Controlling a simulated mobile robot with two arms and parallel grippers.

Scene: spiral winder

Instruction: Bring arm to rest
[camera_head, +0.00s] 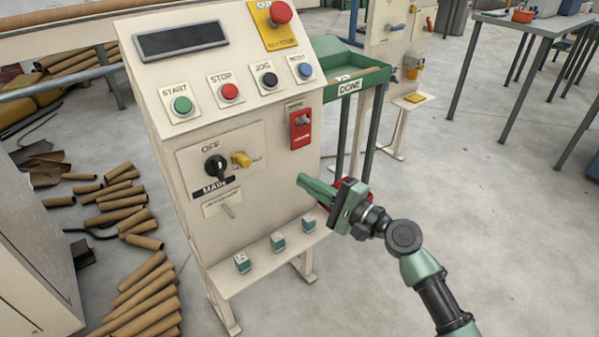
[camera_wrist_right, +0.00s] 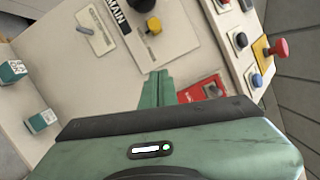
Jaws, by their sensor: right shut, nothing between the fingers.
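My right gripper (camera_head: 302,181) is shut and empty in front of the lower right part of the beige control panel (camera_head: 262,190). In the right wrist view its closed green fingers (camera_wrist_right: 157,80) point at the panel, between the yellow knob (camera_wrist_right: 153,25) and the red switch plate (camera_wrist_right: 203,90). I cannot tell whether the fingertips touch the panel. My right arm comes in from the lower right. My left gripper is not in view.
The panel carries start (camera_head: 182,105), stop (camera_head: 229,91) and emergency (camera_head: 280,12) buttons. Small green-sided blocks (camera_head: 242,262) stand on its lower ledge. Cardboard tubes (camera_head: 140,290) lie at left.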

